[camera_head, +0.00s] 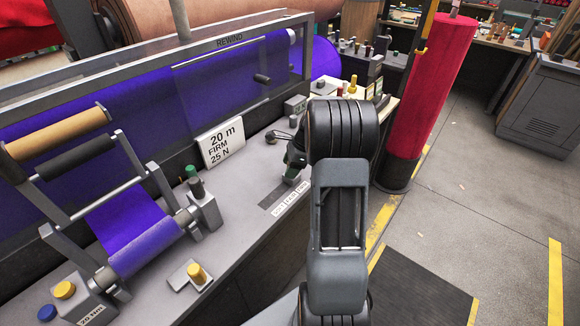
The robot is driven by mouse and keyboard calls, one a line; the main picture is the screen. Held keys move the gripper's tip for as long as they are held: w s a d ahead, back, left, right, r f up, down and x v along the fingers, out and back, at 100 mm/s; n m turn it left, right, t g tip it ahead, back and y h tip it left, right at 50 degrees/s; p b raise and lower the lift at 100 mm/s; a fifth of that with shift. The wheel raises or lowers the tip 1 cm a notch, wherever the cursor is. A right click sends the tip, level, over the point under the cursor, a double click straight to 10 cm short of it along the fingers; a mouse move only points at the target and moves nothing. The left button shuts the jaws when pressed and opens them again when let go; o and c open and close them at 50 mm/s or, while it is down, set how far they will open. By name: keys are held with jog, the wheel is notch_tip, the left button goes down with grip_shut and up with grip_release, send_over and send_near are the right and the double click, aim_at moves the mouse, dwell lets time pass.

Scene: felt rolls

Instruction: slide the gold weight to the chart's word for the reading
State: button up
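A white card (220,143) stands on the grey bench and reads "20 m", "FIRM", "25 N". A dark strip (273,203) with several small white word labels (291,198) lies on the bench; the words are too small to read surely. My gripper (292,179) is low over the strip's far end, partly hidden by my arm, and its opening is not clear. No gold weight shows surely on the strip; one may be hidden at my gripper. A gold peg (196,273) stands on a small grey plate near the front of the bench.
A roller stand with purple felt (146,246) is at the left, near yellow (64,290) and blue (47,313) buttons. A tall red roll (429,88) stands right of my arm. The floor at right is open.

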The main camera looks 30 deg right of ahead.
jog(key=v, duration=1.3)
jog(key=shift+d+r, duration=0.25)
jog(key=shift+r, duration=0.05)
jog(key=shift+s, duration=0.15)
